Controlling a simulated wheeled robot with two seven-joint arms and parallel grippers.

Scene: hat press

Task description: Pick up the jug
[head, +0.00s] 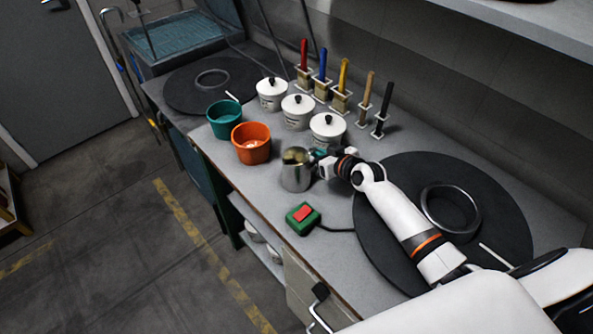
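A metal jug (296,174) stands upright on the grey workbench (262,192), near its front edge. My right arm comes in from the lower right, and my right gripper (318,160) is at the jug's right side. The fingers are small and partly hidden there, so I cannot tell whether they are around the jug or only beside it, or whether they are open or shut. My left gripper is not in view.
Orange (252,152) and teal (224,130) pots stand left of the jug, with white lidded pots (328,130) behind. A green box with a red button (303,216) lies in front. A black disc with a metal ring (400,180) is right. Colored-handled brushes (343,78) stand near the wall.

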